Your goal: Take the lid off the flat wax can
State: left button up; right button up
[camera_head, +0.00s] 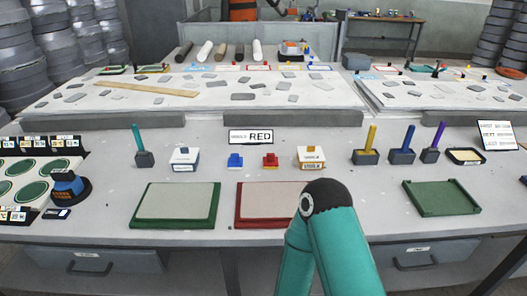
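I cannot make out for certain which thing is the flat wax can. A low dark-rimmed thing with a cream top (466,155) lies at the right back of the table. I cannot tell whether it is a can or has a lid. A squat dark round thing with a blue top and orange marks (68,186) stands at the left. Neither of my grippers shows. A teal arm link of mine with a dark joint rises at the bottom centre and hides part of the red-framed board (262,204).
A green-framed board (176,204) and a green tray (441,197) lie on the table.

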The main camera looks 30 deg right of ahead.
aim_at(309, 153)
jog(key=z, duration=0.8)
jog(key=i, duration=0.15)
jog(key=u, duration=2)
jog(key=k, duration=2.95)
jog(key=z, duration=1.1)
jog(key=i, duration=1.3)
jog(key=z, duration=0.05)
